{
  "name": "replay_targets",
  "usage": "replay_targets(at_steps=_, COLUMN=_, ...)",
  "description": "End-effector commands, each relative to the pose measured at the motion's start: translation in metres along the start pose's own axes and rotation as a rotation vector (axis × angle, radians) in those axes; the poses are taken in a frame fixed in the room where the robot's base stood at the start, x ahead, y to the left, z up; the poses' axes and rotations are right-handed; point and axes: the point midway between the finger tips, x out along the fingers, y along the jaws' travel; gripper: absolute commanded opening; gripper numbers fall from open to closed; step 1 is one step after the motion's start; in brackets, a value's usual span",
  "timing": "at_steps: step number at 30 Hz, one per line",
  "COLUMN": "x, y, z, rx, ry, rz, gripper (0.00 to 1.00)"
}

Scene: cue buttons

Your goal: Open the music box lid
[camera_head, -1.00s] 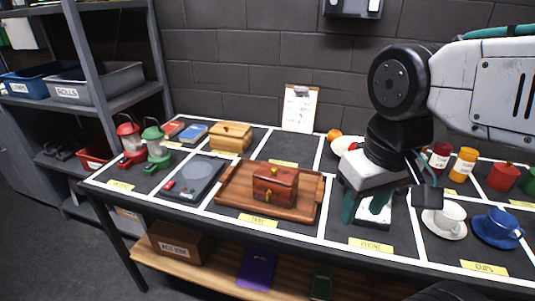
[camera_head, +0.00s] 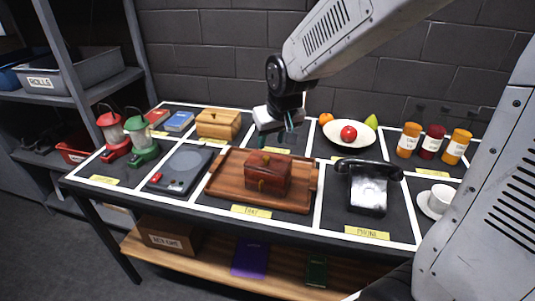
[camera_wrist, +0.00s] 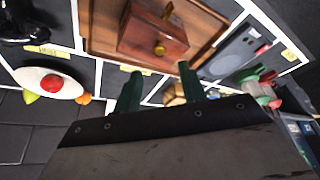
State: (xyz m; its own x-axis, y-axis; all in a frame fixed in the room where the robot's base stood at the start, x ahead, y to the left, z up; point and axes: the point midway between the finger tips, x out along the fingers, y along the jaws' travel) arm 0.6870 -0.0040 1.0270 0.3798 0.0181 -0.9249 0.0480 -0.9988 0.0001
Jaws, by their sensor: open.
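A dark red wooden music box (camera_head: 268,174) with brass fittings sits on a brown wooden tray (camera_head: 230,191) on the table, its lid down. In the wrist view the music box (camera_wrist: 152,38) shows beyond my fingertips, with a round brass knob facing the camera. My gripper (camera_head: 277,141) is above and behind the box in the head view, apart from it. In the wrist view its two green fingers (camera_wrist: 160,80) are spread with nothing between them.
A light wooden box (camera_head: 218,124) and a white plate (camera_head: 349,133) with fruit are at the back. Lanterns (camera_head: 143,138) stand at the far left.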

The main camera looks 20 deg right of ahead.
Motion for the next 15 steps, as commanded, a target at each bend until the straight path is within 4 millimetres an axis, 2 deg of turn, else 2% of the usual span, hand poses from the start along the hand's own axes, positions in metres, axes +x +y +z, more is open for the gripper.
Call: replay_targets(at_steps=15, x=0.07, y=0.001, z=-0.001, rx=0.002, ry=0.0, rz=0.0, gripper=0.41)
